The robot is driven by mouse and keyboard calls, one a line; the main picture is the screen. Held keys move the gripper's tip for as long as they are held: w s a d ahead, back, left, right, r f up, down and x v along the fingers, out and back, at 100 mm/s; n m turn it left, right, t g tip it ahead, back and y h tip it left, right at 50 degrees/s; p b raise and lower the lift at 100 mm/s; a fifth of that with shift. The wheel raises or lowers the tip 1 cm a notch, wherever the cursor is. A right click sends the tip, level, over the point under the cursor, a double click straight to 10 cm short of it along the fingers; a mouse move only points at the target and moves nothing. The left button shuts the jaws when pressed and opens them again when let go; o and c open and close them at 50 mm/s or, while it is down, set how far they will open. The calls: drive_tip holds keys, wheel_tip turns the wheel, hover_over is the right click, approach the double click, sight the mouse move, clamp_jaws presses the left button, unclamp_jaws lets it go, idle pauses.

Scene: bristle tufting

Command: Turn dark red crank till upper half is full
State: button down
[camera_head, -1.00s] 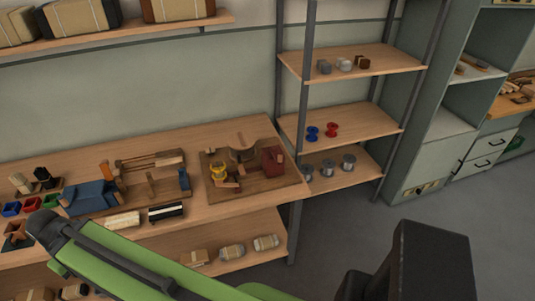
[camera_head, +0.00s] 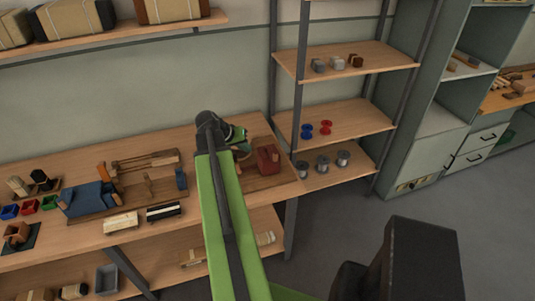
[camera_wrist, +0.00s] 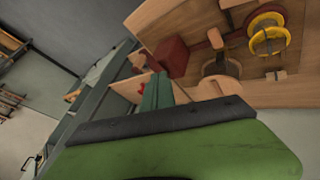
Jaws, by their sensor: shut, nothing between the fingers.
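The tufting machine sits on a wooden board (camera_head: 286,172) on the bench. Its dark red block (camera_head: 268,158) shows right of my gripper (camera_head: 240,140) in the head view; my arm hides much of the rest. In the wrist view the dark red block (camera_wrist: 173,56) stands beside a thin dark red bar (camera_wrist: 215,38), perhaps the crank, near a yellow spool (camera_wrist: 268,38). My gripper (camera_wrist: 157,88) shows below the block in the wrist view, shut and empty. Whether it touches the machine I cannot tell. The fill of the upper half cannot be made out.
A shelf rack at the right holds blue and red spools (camera_head: 326,127) and grey spools (camera_head: 322,165). The floor (camera_head: 330,225) right of the bench is clear.

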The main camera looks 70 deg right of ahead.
drive_tip(key=s+d+f+b, duration=0.6)
drive_tip(key=d+f+b, duration=0.1)
drive_tip(key=f+b, duration=0.1)
idle(0.4)
